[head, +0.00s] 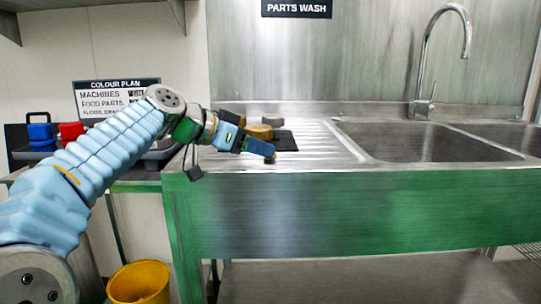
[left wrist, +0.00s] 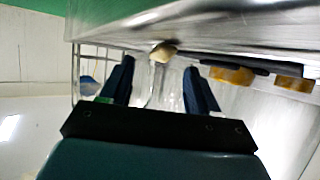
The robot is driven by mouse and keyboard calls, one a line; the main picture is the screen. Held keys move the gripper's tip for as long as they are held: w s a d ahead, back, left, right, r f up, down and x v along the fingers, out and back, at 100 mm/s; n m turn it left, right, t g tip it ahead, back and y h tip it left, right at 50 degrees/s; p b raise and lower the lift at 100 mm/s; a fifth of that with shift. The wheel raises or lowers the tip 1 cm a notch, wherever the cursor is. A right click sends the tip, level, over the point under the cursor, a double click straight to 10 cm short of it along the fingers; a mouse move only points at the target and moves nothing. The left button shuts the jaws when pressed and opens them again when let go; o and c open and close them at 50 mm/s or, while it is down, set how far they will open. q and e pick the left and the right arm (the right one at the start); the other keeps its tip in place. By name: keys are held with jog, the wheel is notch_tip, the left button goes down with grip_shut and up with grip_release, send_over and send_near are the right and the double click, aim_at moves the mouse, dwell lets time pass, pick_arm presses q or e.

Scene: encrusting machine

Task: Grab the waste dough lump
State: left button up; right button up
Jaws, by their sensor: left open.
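The waste dough lump, a small cream-tan piece (left wrist: 163,53), lies near the edge of the metal surface in the left wrist view. It sits beyond and between my two dark blue fingers, apart from them. In the head view a small brownish bit (head: 270,159) shows at the fingertips, and I cannot tell for sure that it is the lump. My left gripper (head: 258,147) is over the front left of the steel drainboard. It is open, with nothing between its fingers (left wrist: 158,85) in the left wrist view. My right gripper is not in view.
A dark mat (head: 285,140) with yellow and grey pieces lies just behind my left gripper. The ribbed drainboard (head: 320,143) is clear to the right, up to the sink basin (head: 425,142). A tray with blue and red items (head: 70,131) stands left. A yellow bucket (head: 140,282) is below.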

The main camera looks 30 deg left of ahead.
aim_at(265, 159)
pick_arm(q)
jog(key=x, duration=0.3)
jog(key=shift+w+f, duration=0.2)
jog(key=c, duration=1.1)
grip_shut()
